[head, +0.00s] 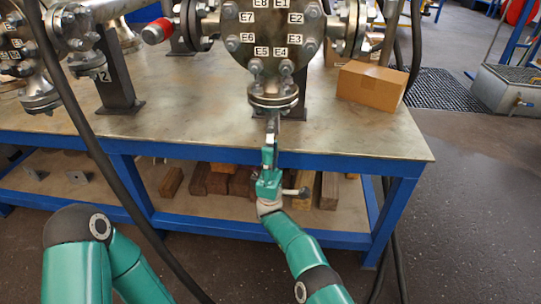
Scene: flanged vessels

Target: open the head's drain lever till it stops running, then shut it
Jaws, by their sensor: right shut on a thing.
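The vessel head (272,38) is a round bolted flange with tags E1, E2 and so on. A smaller bolted flange (273,94) hangs at its bottom, above the bench's front edge. My right gripper (271,132) reaches up from below, just under that flange. It is shut on what appears to be the drain lever, which its fingers mostly hide. The lever's angle, and whether anything runs from the drain, cannot be told. My left arm shows at the lower left, but its gripper is out of view.
The vessel stands on a metal-topped bench (200,125) with a blue frame. A cardboard box (371,86) sits right of the head. Another flanged vessel (38,88) stands at the left. Wooden blocks (218,180) lie on the lower shelf. Dark cables hang in front of the bench.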

